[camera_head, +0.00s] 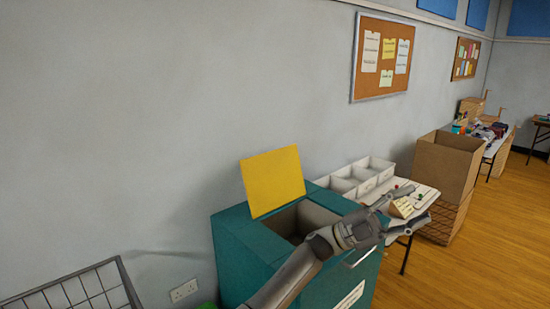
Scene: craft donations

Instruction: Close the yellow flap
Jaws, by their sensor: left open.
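The yellow flap (273,181) stands up, tilted slightly back, at the rear left edge of the opening in a teal bin (243,241). The opening beneath it is uncovered and shows a dark inside. My left gripper (398,207) is open and empty, to the right of the flap and apart from it. My left arm crosses in front of the bin's opening and hides part of its front edge. My right gripper is not in view.
A white divided tray (347,180) and small items sit on a table right of the bin. Cardboard boxes (447,167) stand beyond it. A wire basket (75,290) is at lower left. The wall (130,120) is close behind. Open wooden floor (480,260) lies right.

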